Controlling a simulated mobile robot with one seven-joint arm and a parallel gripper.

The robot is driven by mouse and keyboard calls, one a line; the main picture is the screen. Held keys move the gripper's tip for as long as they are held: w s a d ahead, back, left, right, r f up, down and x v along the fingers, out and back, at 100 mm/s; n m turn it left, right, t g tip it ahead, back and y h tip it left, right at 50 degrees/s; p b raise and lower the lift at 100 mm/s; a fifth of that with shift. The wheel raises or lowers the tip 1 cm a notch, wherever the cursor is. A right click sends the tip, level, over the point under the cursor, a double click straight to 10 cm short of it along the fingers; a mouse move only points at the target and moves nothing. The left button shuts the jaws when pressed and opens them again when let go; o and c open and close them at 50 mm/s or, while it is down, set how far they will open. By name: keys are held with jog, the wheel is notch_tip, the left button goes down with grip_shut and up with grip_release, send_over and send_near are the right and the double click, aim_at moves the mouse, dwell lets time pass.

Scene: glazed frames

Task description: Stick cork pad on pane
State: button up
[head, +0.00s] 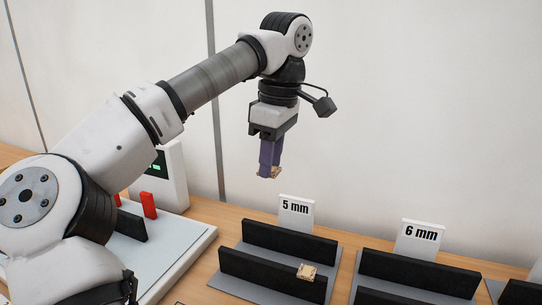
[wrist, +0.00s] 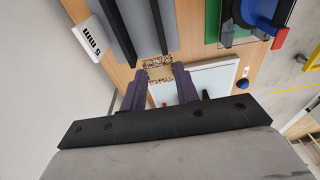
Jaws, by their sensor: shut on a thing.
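My gripper (head: 269,172) is raised above the table, its purple fingers pointing down. It is shut on a small speckled cork pad (head: 276,172), which shows at the fingertips. In the wrist view the cork pad (wrist: 158,67) sits at the tips of my gripper (wrist: 160,82); its far edge lies over the view of the rack.
The 6 mm rack (head: 418,272) stands right of the 5 mm one, each with an upright label. At left a white tray (head: 190,240) holds red blocks (head: 149,205) and a device with a green display. A blue object (wrist: 258,12) lies beside the green panel. A wall stands behind.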

jog(key=shift+r+p, duration=0.95)
jog(key=shift+p, duration=0.1)
